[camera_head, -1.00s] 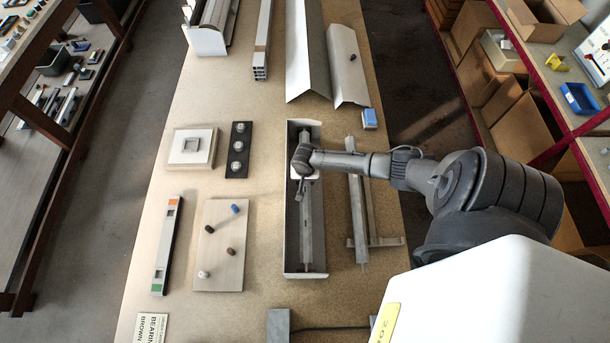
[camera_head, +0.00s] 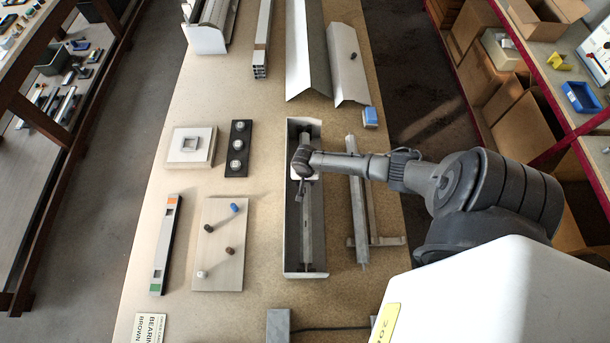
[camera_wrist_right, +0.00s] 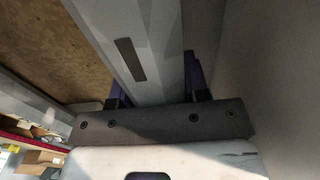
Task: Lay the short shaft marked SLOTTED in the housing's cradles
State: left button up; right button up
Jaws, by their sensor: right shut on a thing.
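The housing (camera_head: 291,232) is a long, open grey trough on the bench. A long grey shaft (camera_head: 306,225) runs lengthwise within its outline. My right gripper (camera_head: 303,172) is over the housing's upper half and is shut on this shaft. In the right wrist view the shaft (camera_wrist_right: 157,40) passes between the dark fingers and has a dark slot-like mark on one face. I cannot tell whether the shaft touches the cradles, which are mostly hidden. A second grey shaft (camera_head: 356,205) lies right of the housing on a stand. My left gripper is not in view.
A pegged board (camera_head: 218,270), a black strip with knobs (camera_head: 238,150) and a square block (camera_head: 191,147) lie left of the housing. Bent metal profiles (camera_head: 305,60) and a small blue block (camera_head: 370,117) are beyond it. A grey block (camera_head: 278,325) is in front.

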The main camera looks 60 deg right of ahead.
jog(key=shift+f, duration=0.25)
jog(key=shift+f, duration=0.2)
grip_shut()
jog(key=shift+s, duration=0.1)
jog(key=o, duration=0.8)
grip_release()
jog(key=o, duration=0.4)
